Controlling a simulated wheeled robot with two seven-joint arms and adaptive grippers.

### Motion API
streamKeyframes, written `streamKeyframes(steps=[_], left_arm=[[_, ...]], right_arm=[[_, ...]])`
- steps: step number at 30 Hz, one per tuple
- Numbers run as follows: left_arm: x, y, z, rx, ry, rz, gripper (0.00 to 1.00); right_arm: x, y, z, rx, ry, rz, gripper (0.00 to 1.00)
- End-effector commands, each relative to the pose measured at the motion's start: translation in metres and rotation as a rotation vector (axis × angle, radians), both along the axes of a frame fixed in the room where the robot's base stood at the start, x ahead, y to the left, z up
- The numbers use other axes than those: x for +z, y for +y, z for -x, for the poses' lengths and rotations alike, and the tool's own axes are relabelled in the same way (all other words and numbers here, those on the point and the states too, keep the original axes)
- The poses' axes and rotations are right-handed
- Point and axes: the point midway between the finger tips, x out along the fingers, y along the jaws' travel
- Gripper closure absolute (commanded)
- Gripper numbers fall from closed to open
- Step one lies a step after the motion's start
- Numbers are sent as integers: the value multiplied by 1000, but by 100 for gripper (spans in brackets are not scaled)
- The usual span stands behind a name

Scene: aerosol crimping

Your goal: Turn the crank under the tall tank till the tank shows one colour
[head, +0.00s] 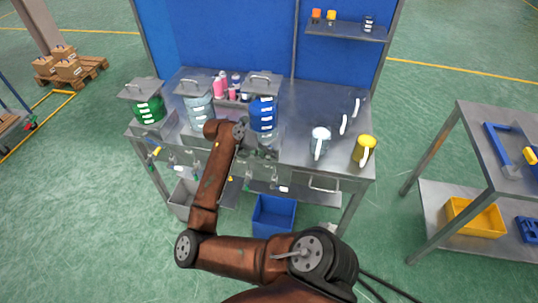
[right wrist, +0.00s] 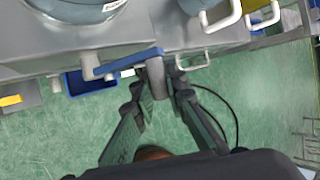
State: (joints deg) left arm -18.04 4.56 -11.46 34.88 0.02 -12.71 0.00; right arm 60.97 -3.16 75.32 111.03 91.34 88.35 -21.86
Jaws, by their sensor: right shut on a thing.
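The tall tank (head: 263,113) stands at the bench's front edge with a grey lid; its body looks mostly blue with white marks. In the right wrist view a tank base (right wrist: 78,12) looks grey-blue, so I cannot tell whether the colour is uniform. The crank (right wrist: 128,63) has a blue arm running from a grey hub to a grey handle on the right. My right gripper (right wrist: 163,88) is shut on the crank's handle (right wrist: 156,79). In the head view this gripper (head: 262,153) is small and partly hidden below the tank. My left gripper is out of view.
A pale tank (head: 196,103) and a green tank (head: 147,108) stand to the left. A blue bin (head: 273,215) sits below the bench. Small taps line the bench's front.

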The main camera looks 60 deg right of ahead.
Motion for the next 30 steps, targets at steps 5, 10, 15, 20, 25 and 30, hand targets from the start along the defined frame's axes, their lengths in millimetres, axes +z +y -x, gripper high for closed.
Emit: streamKeyframes(steps=[5, 10, 15, 20, 25, 30], left_arm=[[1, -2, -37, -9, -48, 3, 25], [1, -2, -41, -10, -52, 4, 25], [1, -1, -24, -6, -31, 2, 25], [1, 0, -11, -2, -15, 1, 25], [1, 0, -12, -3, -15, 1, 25], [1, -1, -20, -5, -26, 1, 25]], right_arm=[[-5, -2, 8, -3, 5, 2, 100], [-11, -3, 13, -3, 4, 2, 100], [-16, -5, 18, -6, 6, 1, 100], [-18, -5, 20, -5, 5, 1, 100], [-19, -5, 20, -4, 4, 0, 100], [-19, -5, 19, -4, 4, 0, 100]])
